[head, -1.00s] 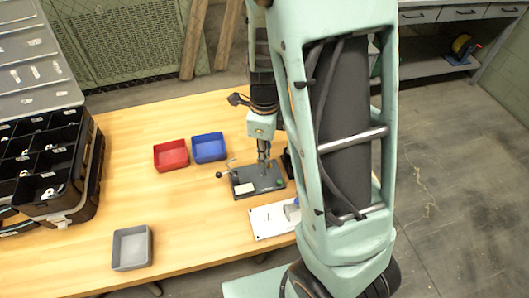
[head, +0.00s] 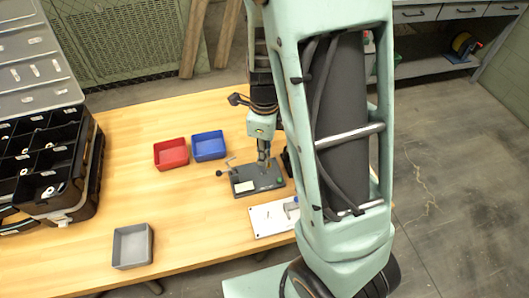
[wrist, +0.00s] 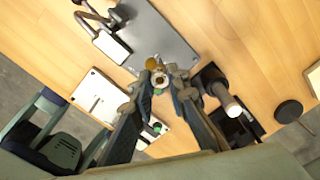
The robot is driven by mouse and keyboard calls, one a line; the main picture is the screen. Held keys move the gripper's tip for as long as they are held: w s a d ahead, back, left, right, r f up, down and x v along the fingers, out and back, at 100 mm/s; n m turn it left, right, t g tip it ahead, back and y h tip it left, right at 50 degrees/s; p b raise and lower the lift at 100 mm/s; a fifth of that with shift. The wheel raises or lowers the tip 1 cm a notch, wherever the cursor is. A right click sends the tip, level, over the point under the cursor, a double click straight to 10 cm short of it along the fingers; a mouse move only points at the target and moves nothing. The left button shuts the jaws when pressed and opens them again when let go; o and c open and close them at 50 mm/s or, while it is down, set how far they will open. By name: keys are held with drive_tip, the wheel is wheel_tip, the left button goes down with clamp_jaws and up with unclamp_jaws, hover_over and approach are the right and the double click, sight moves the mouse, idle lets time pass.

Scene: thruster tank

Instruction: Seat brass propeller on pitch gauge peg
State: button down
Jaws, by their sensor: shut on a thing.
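My gripper (wrist: 161,76) is shut on a small brass propeller (wrist: 153,62), whose golden part shows between the fingertips in the wrist view. The fingers cover much of it. In the head view my gripper (head: 263,162) points down over the dark grey base plate of the pitch gauge (head: 243,187). The plate (wrist: 178,38) is also behind the fingertips in the wrist view. The gauge has a lever with a black knob, a white label and a green button. I cannot make out the peg, or whether the propeller touches it.
A red bin (head: 171,154) and a blue bin (head: 208,146) stand left of the gauge. A white board (head: 268,220) lies in front of it. A grey bin (head: 132,246) and an open black compartment case (head: 45,165) are at the left. The table between them is clear.

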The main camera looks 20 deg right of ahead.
drive_tip(key=shift+f, duration=0.2)
drive_tip(key=shift+f+b, duration=0.3)
drive_tip(key=shift+f, duration=0.1)
drive_tip(key=shift+f, duration=0.3)
drive_tip(key=shift+f+b, duration=0.4)
drive_tip(key=shift+f, duration=0.05)
drive_tip(key=shift+f, duration=0.15)
idle(0.4)
drive_tip(key=shift+f+b, duration=0.3)
drive_tip(key=shift+f, duration=0.2)
drive_tip(key=shift+f, duration=0.3)
drive_tip(key=shift+f, duration=0.2)
idle(0.4)
